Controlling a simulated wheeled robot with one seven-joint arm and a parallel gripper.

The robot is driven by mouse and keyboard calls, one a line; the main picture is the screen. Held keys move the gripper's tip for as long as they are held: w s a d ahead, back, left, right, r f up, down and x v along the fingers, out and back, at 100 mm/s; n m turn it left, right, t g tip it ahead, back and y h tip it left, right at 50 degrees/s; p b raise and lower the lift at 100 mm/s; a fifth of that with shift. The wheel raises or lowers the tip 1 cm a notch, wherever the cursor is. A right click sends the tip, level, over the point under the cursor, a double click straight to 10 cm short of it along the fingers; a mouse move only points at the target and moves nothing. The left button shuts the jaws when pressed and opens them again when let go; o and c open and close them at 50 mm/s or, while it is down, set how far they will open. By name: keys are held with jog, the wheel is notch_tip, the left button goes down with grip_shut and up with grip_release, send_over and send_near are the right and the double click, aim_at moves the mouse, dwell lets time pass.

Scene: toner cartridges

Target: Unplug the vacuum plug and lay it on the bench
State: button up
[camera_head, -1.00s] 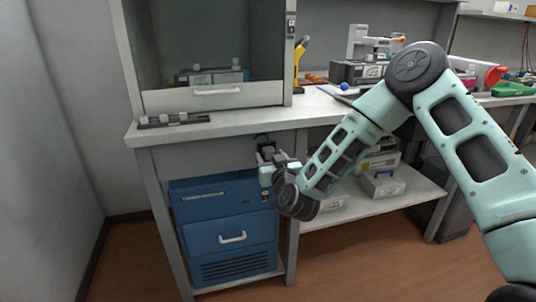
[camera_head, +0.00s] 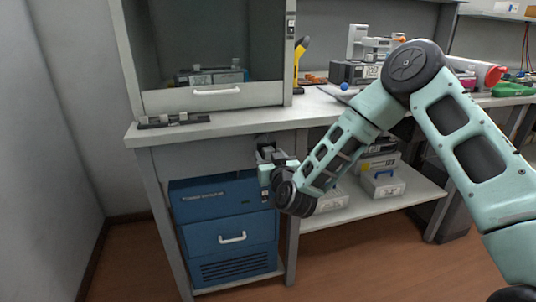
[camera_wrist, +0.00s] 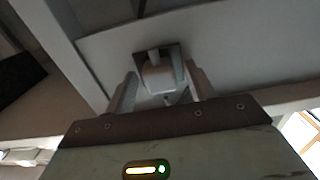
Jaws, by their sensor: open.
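The plug (camera_wrist: 158,76) shows in the wrist view as a pale block at a dark square socket (camera_wrist: 173,52) on a light panel. It sits between the two fingers of my gripper (camera_wrist: 160,88). The fingers are apart, with a gap visible on each side of the plug. In the head view my gripper (camera_head: 268,156) is under the front edge of the bench (camera_head: 240,125), above the right part of the blue cabinet. The plug itself is hard to make out there. Its cord cannot be clearly traced.
A blue drawer unit (camera_head: 225,225) stands below the bench. A dark rack (camera_head: 172,120) lies on the bench's left front, before a glass-fronted hood (camera_head: 210,97). Bare bench top shows to the right of the rack. Boxes (camera_head: 382,185) sit on the lower shelf.

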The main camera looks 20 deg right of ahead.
dwell(0.4)
grip_shut()
jog(key=shift+s, duration=3)
